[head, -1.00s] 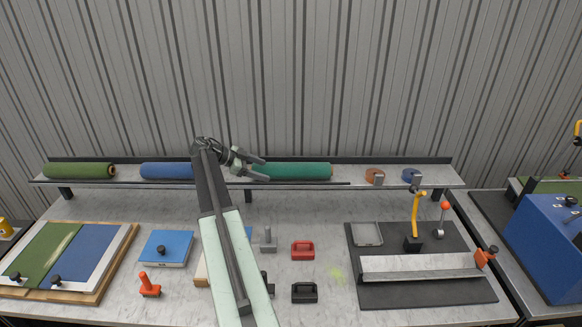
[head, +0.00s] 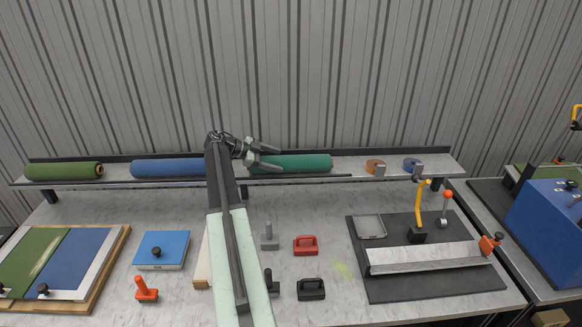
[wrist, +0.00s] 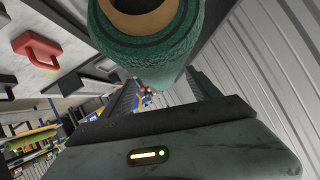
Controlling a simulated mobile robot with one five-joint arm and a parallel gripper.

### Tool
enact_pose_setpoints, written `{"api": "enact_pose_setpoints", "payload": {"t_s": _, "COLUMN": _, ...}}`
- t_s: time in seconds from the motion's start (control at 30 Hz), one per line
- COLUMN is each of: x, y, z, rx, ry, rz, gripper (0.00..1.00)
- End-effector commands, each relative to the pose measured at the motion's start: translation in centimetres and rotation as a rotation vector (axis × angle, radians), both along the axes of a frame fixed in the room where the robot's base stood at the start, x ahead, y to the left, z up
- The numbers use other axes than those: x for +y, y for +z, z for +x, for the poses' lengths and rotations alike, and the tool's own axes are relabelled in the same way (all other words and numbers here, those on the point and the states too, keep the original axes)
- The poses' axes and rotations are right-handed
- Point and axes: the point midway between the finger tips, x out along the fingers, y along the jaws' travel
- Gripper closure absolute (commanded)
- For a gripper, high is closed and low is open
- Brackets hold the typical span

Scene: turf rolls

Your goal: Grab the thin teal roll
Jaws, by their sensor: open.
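The thin teal roll (head: 312,162) lies on the raised back shelf, right of the blue roll. My gripper (head: 278,159) is open and empty at its left end, with one finger showing above the other and covering part of that end. In the wrist view the teal roll (wrist: 165,50) fills the top centre, its end with a tan core close to the camera. My gripper's two dark fingers (wrist: 163,92) reach forward below that end, apart on the two sides of the roll's lower part. I cannot tell whether they touch it.
A blue roll (head: 168,168) and a green roll (head: 63,171) lie farther left on the shelf (head: 350,165). Two small rolls, orange (head: 374,166) and blue (head: 410,165), sit at its right. The corrugated wall is close behind. Handled tools stand on the bench below.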

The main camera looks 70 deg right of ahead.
Motion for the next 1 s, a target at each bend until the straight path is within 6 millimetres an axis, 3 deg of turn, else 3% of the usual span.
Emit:
{"api": "enact_pose_setpoints", "payload": {"t_s": 0.2, "x": -1.9, "y": -1.9, "z": -3.1, "rx": 0.000, "ry": -0.004, "rz": 0.000, "gripper": 0.29}}
{"api": "enact_pose_setpoints", "payload": {"t_s": 0.43, "x": -2.2, "y": -1.8, "z": -3.6, "rx": -0.001, "ry": -0.002, "rz": 0.000, "gripper": 0.29}}
{"api": "enact_pose_setpoints", "payload": {"t_s": 0.47, "x": -2.2, "y": -1.8, "z": -3.6, "rx": -0.001, "ry": -0.002, "rz": 0.000, "gripper": 0.32}}
{"api": "enact_pose_setpoints", "payload": {"t_s": 0.7, "x": -2.2, "y": -1.8, "z": -3.6, "rx": 0.000, "ry": -0.003, "rz": 0.001, "gripper": 0.97}}
{"api": "enact_pose_setpoints", "payload": {"t_s": 1.0, "x": -2.3, "y": -1.4, "z": -3.6, "rx": 0.001, "ry": -0.004, "rz": -0.001, "gripper": 0.97}}
